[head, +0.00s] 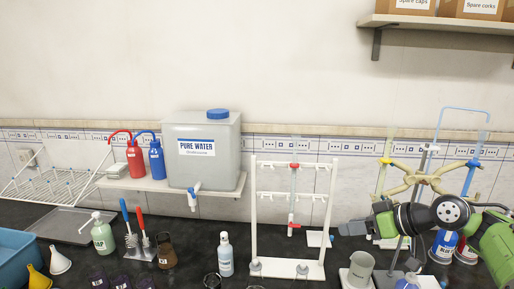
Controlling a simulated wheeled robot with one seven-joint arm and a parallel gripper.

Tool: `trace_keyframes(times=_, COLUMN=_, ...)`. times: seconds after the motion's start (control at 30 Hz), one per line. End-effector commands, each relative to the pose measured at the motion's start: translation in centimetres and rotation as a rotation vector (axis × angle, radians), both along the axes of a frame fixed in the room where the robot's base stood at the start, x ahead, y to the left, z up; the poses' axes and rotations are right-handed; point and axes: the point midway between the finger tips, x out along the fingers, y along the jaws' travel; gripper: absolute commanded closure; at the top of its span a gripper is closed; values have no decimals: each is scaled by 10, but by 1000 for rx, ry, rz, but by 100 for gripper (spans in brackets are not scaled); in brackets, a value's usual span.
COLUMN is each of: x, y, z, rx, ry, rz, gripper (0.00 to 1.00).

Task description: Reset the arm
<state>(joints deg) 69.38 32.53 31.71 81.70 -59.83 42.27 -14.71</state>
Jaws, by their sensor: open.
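My arm reaches in from the right edge in the head view. My gripper (352,228) is at its left end, pointing left above the bench, to the right of the white rack. Its jaws are small in this view, and it appears open with nothing held between them.
A white rack (291,268) stands left of my gripper. Behind my arm is a burette stand with a tan clamp (425,178). Bottles stand below, including a blue-labelled one (444,245). A water tank (203,160) sits on a wall shelf.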

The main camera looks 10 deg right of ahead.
Motion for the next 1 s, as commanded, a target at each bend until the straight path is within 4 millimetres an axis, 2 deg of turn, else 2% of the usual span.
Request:
trace_keyframes(times=0.03, x=0, y=38, z=-3, rx=-54, ry=81, rz=10, gripper=59)
trace_keyframes(times=0.13, x=-15, y=92, z=-11, rx=-156, ry=218, rz=-20, gripper=59)
trace_keyframes(times=0.2, x=-34, y=122, z=-14, rx=-226, ry=287, rz=-58, gripper=59)
trace_keyframes(times=0.27, x=-55, y=142, z=-16, rx=-283, ry=332, rz=-100, gripper=59)
trace_keyframes(times=0.4, x=-117, y=172, z=-17, rx=-379, ry=384, rz=-218, gripper=59)
trace_keyframes(times=0.5, x=-167, y=178, z=-20, rx=-407, ry=392, rz=-310, gripper=59)
trace_keyframes(times=0.6, x=-214, y=176, z=-29, rx=-400, ry=391, rz=-388, gripper=59)
trace_keyframes(times=0.7, x=-248, y=168, z=-41, rx=-375, ry=396, rz=-441, gripper=59)
trace_keyframes(times=0.8, x=-265, y=163, z=-50, rx=-357, ry=402, rz=-466, gripper=59)
trace_keyframes(times=1.0, x=-269, y=161, z=-52, rx=-352, ry=406, rz=-475, gripper=59)
